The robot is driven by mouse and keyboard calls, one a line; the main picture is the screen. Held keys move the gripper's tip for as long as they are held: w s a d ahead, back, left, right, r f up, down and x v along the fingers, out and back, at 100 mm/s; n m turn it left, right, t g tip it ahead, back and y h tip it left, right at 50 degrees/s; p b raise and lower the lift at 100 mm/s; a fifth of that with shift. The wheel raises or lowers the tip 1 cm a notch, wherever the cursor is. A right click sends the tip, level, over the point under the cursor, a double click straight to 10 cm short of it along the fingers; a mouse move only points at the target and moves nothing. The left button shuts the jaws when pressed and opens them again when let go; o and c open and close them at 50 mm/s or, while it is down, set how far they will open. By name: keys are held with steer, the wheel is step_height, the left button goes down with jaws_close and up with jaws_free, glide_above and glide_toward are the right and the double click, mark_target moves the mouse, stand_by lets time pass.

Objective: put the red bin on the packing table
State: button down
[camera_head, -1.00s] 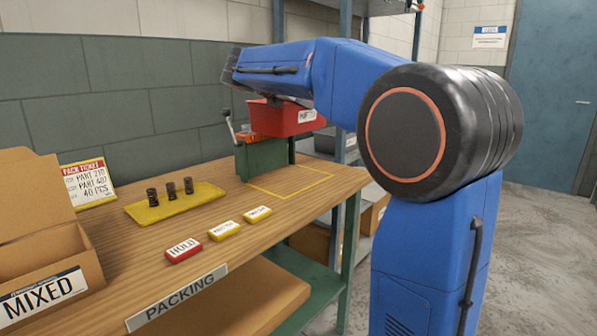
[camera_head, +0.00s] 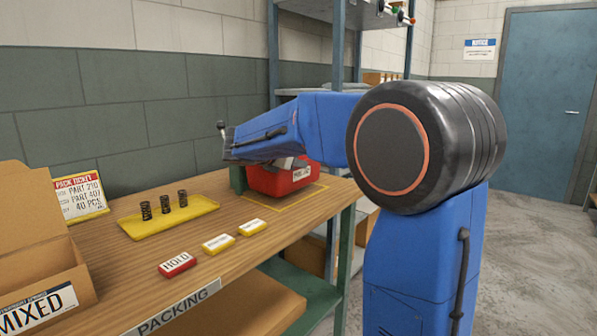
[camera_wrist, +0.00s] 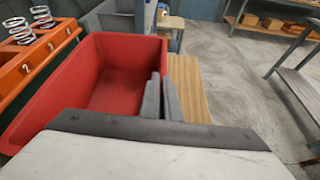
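The red bin (camera_head: 284,181), with a white label on its front, is over the yellow outlined square (camera_head: 303,201) at the far end of the packing table (camera_head: 225,262). I cannot tell whether its base touches the top. In the wrist view the empty inside of the bin (camera_wrist: 110,75) shows. My gripper (camera_wrist: 161,88) has its two fingers close together on either side of the bin's wall, shut on it. In the head view my wrist hides most of the gripper and part of the bin.
An orange rack with springs (camera_wrist: 38,58) stands close beside the bin. A yellow tray (camera_head: 180,222) with dark springs, a red HOLD block (camera_head: 177,264), two yellow blocks and a MIXED carton (camera_head: 45,285) are nearer. A shelf post (camera_head: 273,45) rises behind.

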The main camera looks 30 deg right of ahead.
steer(key=shift+f, duration=1.15)
steer(key=c, duration=2)
jaws_free()
steer(key=shift+f, duration=0.15)
